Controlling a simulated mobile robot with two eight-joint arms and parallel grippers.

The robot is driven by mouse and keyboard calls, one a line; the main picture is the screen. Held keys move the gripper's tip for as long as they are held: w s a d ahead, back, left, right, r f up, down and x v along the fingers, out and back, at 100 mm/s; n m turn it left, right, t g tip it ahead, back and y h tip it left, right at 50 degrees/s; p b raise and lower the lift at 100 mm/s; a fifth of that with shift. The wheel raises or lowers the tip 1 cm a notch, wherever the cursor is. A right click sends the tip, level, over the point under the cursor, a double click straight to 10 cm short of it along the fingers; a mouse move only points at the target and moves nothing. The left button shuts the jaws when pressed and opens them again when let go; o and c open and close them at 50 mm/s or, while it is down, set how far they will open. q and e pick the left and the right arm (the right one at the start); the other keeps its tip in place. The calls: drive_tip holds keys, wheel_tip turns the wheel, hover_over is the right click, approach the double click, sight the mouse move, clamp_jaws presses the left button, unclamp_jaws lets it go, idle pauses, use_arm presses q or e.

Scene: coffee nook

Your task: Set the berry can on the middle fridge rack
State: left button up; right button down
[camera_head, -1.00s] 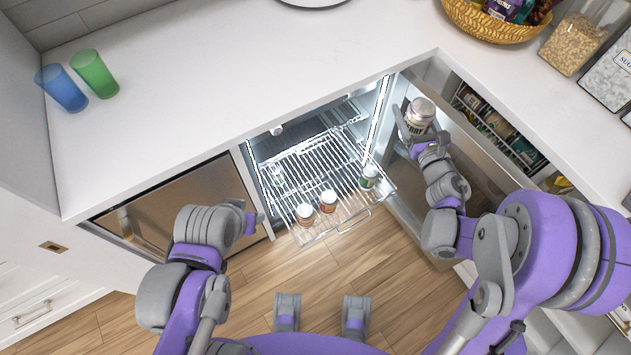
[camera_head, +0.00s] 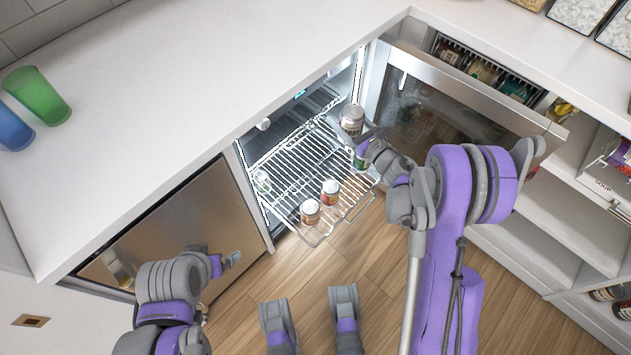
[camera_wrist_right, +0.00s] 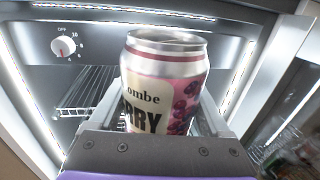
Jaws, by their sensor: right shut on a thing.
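The berry can (camera_head: 351,119), silver-topped with a pink and cream label, is held upright in my right gripper (camera_head: 362,136). In the right wrist view the can (camera_wrist_right: 165,85) stands between the fingers, its label showing part of "BERRY" and berries. It is above the right side of a pulled-out wire rack (camera_head: 298,178) in the open fridge; I cannot tell its exact height over the rack. My left gripper (camera_head: 232,260) is off to the left before a steel door, and its finger gap is unclear.
Two cans, one (camera_head: 310,212) and another (camera_head: 330,192), stand on the rack's front part. A green-labelled can (camera_head: 361,158) is partly hidden by my right gripper. The open fridge door (camera_head: 440,110) is at the right. A dial (camera_wrist_right: 63,47) is inside the fridge.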

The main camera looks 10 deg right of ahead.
drive_tip(key=w+f+n+g+y+b, duration=0.1)
drive_tip(key=w+f+n+y+b, duration=0.15)
drive_tip(key=f+b, duration=1.1)
drive_tip(key=p, duration=0.4)
hover_over(336, 175)
wheel_tip(336, 175, down, 12)
drive_tip(key=shift+m+g, duration=0.25)
drive_tip(key=shift+g, duration=0.05)
drive_tip(key=shift+w+a+f+b, duration=0.1)
drive_tip(key=shift+f+b, duration=0.45)
drive_tip(key=shift+f, duration=1.6)
use_arm(q)
wheel_tip(336, 175, down, 14)
drive_tip(key=w, duration=0.1)
drive_tip(key=shift+w+r, duration=0.15)
drive_tip(key=shift+w, duration=0.2)
use_arm(e)
unclamp_jaws()
drive_tip(key=shift+f, duration=0.1)
drive_tip(key=shift+r, duration=0.2)
use_arm(q)
drive_tip(key=p+v, duration=0.2)
drive_tip(key=shift+w+r+p, duration=0.1)
drive_tip(key=shift+w+p, duration=0.1)
drive_tip(key=shift+p, duration=0.1)
use_arm(e)
drive_tip(key=v, duration=1.2)
drive_tip(key=shift+f, duration=0.1)
